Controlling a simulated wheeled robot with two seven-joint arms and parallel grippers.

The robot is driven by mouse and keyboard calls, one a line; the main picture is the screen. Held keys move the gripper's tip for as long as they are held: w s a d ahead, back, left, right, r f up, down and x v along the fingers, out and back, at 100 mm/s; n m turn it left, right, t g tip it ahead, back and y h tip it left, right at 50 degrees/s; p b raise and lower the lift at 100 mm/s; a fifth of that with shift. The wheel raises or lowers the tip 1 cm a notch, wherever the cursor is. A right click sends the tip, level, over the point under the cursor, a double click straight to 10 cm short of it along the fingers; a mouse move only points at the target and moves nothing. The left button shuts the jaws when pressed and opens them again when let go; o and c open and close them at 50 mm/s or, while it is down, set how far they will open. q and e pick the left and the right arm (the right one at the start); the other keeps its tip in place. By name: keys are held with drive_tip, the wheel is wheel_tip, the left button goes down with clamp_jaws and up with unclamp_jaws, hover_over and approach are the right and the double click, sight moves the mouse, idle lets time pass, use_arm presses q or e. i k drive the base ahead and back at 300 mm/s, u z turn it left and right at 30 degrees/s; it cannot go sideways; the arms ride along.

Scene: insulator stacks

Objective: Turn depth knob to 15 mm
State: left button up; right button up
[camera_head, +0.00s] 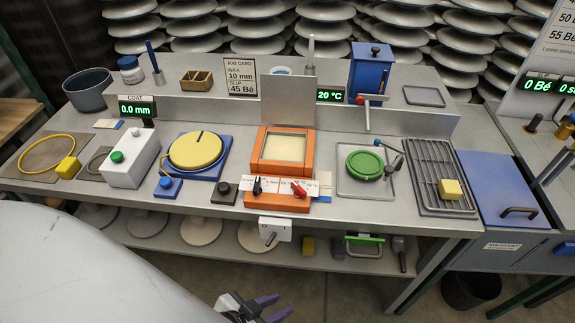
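An orange square frame (283,150) with a pale cream inside stands mid-table. A white scale strip (275,185) runs along its front, with a black knob (257,186) at its left and a red knob (299,188) toward its right. The strip's figures are too small to read, and I cannot tell which knob is the depth knob. My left gripper (281,306) is at the bottom edge, below and in front of the table. Its two purple fingers are apart with nothing between them. It is well away from the knobs. My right gripper is not in view.
A display (137,108) reads 0.0 mm; a job card (241,77) shows wax 10 mm and slip 45 Bé. A yellow disc (195,150) stands left of the frame, a green disc (365,164) right. The table's front edge and lower shelf lie between gripper and knobs.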

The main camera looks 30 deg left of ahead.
sight(257, 190)
drive_tip(key=u, duration=1.6)
drive_tip(key=k, duration=1.1)
drive_tip(key=u, duration=1.4)
drive_tip(key=i, duration=1)
drive_tip(key=z, duration=0.9)
drive_tip(key=i, duration=0.75)
drive_tip(key=z, duration=0.8)
